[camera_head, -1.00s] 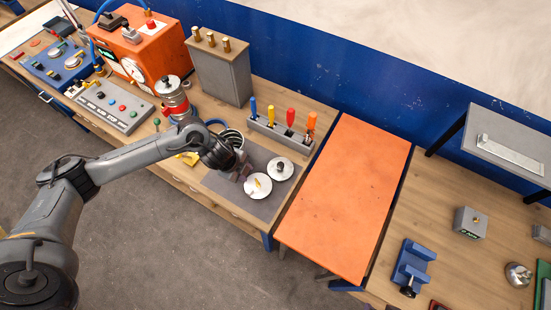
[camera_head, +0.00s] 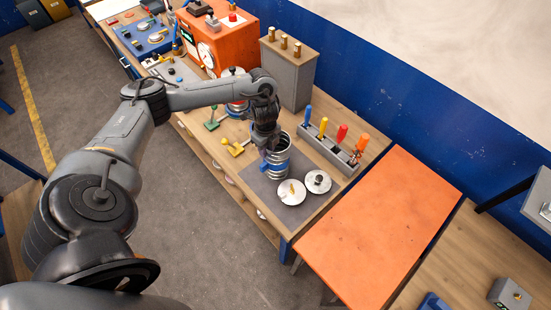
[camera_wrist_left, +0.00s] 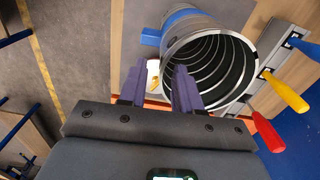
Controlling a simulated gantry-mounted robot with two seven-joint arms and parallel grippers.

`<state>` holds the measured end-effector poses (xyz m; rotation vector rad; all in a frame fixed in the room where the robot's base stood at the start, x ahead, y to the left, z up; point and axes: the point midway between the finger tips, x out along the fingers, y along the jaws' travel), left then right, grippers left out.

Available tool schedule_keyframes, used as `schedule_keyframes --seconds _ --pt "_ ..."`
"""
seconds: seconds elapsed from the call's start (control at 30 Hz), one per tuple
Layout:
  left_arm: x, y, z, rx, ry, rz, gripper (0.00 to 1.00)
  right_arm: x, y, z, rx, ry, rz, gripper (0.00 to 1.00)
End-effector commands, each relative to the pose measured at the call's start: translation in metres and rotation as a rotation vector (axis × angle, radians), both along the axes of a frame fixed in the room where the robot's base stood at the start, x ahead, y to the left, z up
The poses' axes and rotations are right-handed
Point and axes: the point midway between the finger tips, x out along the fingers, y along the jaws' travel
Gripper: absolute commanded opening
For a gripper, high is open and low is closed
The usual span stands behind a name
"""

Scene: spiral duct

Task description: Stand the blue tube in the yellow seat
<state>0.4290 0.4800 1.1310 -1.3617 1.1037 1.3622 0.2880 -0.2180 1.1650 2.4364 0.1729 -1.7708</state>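A metal spiral tube with a blue band (camera_head: 282,165) stands on the grey mat, its open end up. In the left wrist view its ribbed inside and blue band and tab (camera_wrist_left: 187,18) show. My left gripper (camera_head: 264,146) points down at the tube's rim. In the left wrist view its fingers (camera_wrist_left: 160,85) are apart, one seen against the tube's opening and one outside it; I cannot tell if they touch it. A yellow piece (camera_head: 235,148) lies on the bench left of the tube; whether it belongs to the yellow seat is unclear. My right gripper is out of view.
Two white discs, one with a yellow piece (camera_head: 291,192) and one with a dark knob (camera_head: 318,182), lie right of the tube. A rack of coloured-handled tools (camera_head: 330,147) stands behind. Another tube (camera_head: 237,108) and a green piece (camera_head: 212,124) are farther left. The orange table (camera_head: 375,225) is clear.

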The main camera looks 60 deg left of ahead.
Motion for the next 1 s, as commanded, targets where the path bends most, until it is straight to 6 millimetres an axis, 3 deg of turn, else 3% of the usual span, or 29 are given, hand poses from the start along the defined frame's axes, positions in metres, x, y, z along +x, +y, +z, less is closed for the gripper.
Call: schedule_keyframes --seconds 0.23,0.53,0.87,1.0 --pt "-0.001 0.001 -0.014 -0.001 0.003 0.001 0.33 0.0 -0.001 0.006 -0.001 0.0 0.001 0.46" --pt "-0.001 0.005 -0.05 0.0 0.001 0.001 0.33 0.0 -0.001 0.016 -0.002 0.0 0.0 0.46" --pt "0.0 0.005 -0.056 0.001 -0.001 -0.001 0.33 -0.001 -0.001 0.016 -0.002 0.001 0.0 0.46" --pt "0.0 0.005 -0.056 0.0 -0.001 -0.001 0.13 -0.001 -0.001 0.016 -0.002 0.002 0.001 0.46"
